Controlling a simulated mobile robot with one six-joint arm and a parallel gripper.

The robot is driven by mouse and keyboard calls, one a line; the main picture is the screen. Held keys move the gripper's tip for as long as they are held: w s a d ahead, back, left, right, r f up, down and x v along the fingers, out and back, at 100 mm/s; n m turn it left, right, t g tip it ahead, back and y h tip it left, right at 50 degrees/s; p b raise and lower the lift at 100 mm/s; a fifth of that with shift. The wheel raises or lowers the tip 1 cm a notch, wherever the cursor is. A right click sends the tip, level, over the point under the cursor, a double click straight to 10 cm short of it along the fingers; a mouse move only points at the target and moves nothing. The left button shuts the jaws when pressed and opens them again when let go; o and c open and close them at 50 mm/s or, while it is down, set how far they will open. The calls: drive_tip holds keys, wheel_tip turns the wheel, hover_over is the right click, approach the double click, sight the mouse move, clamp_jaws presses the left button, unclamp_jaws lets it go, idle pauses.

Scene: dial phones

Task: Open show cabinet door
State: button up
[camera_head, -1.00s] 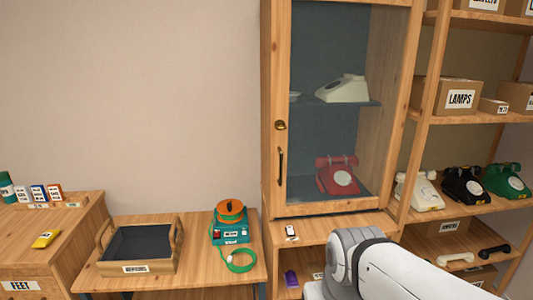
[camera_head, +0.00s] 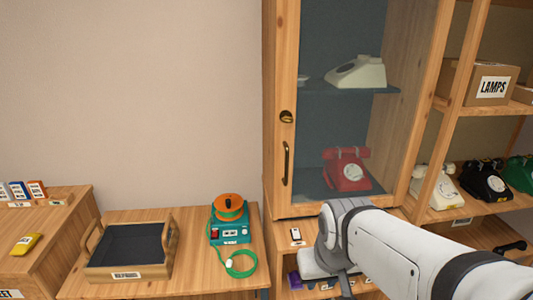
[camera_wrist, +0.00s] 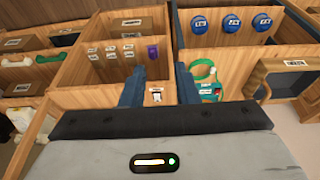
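The show cabinet (camera_head: 420,110) has a wood-framed glass door (camera_head: 285,60) that looks shut. A dark bar handle (camera_head: 285,163) is upright on the door's left stile, with a round brass fitting (camera_head: 286,117) above it. Behind the glass are a red dial phone (camera_head: 347,172) and a cream phone (camera_head: 357,72). My gripper (camera_wrist: 158,84) shows in the wrist view as two dark blue fingers, spread apart with nothing between them. In the head view my arm is in front of the cabinet's base, below and right of the handle; the fingertips are not clear there. The handle is not recognisable in the wrist view.
A small white item (camera_head: 295,236) lies on the ledge below the door. A low table to the left holds a tray (camera_head: 128,271) and a teal device (camera_head: 230,229) with a green cable. Open shelves with phones (camera_head: 486,181) and a LAMPS box (camera_head: 480,85) stand right.

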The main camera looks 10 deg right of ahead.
drive_tip(key=w+d+r+t+p, duration=0.25)
drive_tip(key=w+t, duration=0.35)
drive_tip(key=w, duration=0.9)
wheel_tip(320, 180, up, 4)
drive_tip(key=n+t+y+p, duration=0.2)
drive_tip(key=t+y+p, duration=0.2)
drive_tip(key=t+p, duration=0.3)
hover_over(286, 182)
drive_tip(key=b, duration=0.2)
drive_tip(key=shift+w+r+t, duration=0.1)
drive_tip(key=shift+w+t, duration=0.25)
drive_tip(key=shift+t, duration=0.35)
drive_tip(key=shift+c, duration=0.6)
clamp_jaws()
